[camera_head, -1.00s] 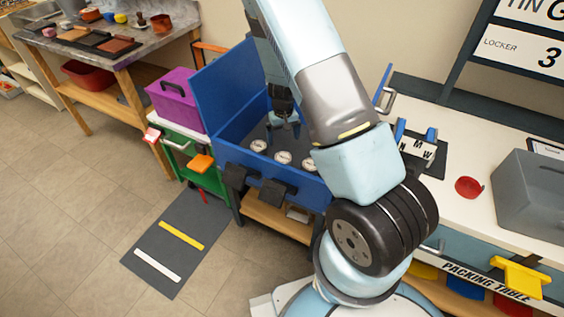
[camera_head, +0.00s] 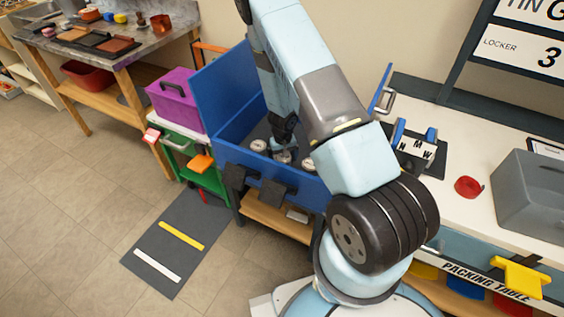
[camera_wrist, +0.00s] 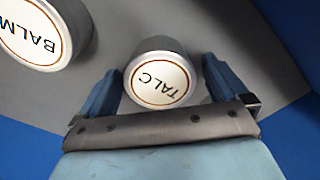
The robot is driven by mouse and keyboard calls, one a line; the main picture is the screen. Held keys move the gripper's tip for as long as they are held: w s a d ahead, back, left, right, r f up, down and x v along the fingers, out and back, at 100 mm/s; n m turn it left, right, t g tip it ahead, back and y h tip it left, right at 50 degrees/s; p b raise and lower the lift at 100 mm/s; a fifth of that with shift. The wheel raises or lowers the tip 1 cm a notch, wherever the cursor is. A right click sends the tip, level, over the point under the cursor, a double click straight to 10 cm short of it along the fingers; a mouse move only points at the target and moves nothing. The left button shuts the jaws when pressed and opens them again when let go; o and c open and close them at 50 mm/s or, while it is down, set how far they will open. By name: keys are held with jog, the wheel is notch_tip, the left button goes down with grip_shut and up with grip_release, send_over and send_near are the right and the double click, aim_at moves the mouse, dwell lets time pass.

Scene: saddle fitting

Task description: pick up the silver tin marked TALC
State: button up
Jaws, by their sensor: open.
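The silver tin marked TALC (camera_wrist: 160,80) stands on the grey floor of the blue chest, its round white lid facing the wrist camera. My gripper (camera_wrist: 160,85) is open, with one blue finger on each side of the TALC tin. The fingers appear apart from the tin, and I cannot tell how far down its side they reach. In the head view my gripper (camera_head: 284,146) is down inside the blue chest (camera_head: 232,118), partly hiding the tins there. A tin marked BALM (camera_wrist: 40,32) stands to the left in the wrist view.
The chest's blue walls surround the tins, with its raised lid (camera_head: 222,82) behind. A purple box (camera_head: 172,100) stands left of the chest. The white packing table (camera_head: 455,210) lies to the right with a red object (camera_head: 468,188) and a grey bin (camera_head: 530,195).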

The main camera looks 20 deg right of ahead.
jog(key=shift+f, duration=0.5)
jog(key=shift+c, duration=0.5)
jog(key=c, duration=1)
